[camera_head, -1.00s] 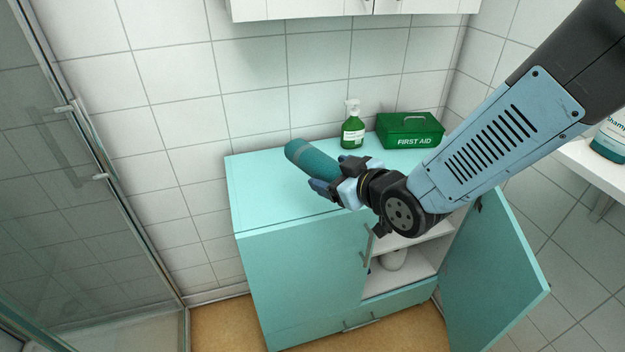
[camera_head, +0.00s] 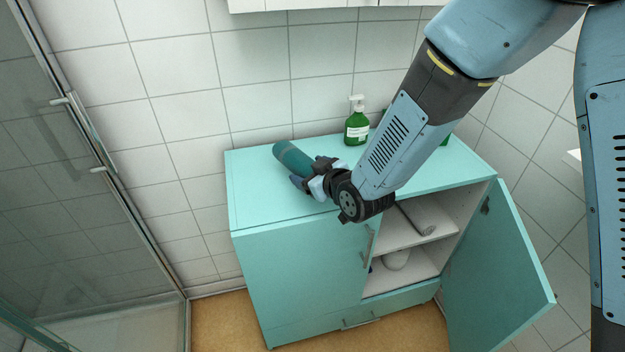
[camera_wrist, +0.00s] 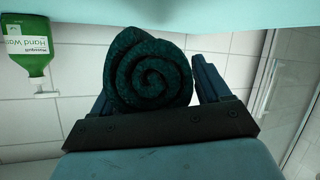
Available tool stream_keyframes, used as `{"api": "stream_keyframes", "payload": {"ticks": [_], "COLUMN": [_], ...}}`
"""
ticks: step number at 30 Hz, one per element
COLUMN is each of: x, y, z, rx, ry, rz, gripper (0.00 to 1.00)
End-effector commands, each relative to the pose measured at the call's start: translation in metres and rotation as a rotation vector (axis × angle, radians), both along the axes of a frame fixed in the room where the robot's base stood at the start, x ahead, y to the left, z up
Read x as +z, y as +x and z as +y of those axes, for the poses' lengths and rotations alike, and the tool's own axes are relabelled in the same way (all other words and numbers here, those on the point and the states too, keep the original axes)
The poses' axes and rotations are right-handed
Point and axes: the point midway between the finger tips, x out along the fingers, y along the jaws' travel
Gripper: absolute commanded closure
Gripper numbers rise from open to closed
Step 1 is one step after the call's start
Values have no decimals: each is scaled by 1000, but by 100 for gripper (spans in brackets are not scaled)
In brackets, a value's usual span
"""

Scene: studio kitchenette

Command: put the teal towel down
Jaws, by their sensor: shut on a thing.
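The teal towel (camera_head: 293,158) is a rolled cylinder above the left part of the cabinet's turquoise top (camera_head: 262,202). In the wrist view its spiral end (camera_wrist: 148,70) faces the camera, between the two fingers. My gripper (camera_head: 303,181) is shut on the towel and reaches in from the right. Whether the towel touches the cabinet top cannot be told.
A green hand wash bottle (camera_head: 356,122) stands at the back of the top, also in the wrist view (camera_wrist: 26,45). My arm mostly hides a green box (camera_head: 446,139). The right cabinet door (camera_head: 497,262) hangs open. The top's left part is clear.

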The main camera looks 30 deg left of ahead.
Motion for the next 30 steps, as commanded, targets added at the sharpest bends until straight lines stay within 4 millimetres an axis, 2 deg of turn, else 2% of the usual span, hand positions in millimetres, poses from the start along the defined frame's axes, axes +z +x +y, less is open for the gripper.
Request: {"api": "stream_keyframes", "payload": {"ticks": [11, 21, 22, 28, 30], "x": [-35, -38, -37, -37, -37], "y": [4, 5, 5, 5, 5], "z": [2, 1, 1, 1, 1], "rx": [-6, -7, -7, -7, -7], "ry": [-2, -1, -1, -1, -1], "rz": [0, 0, 0, 0, 0], "gripper": [57, 57, 21, 2, 0]}}
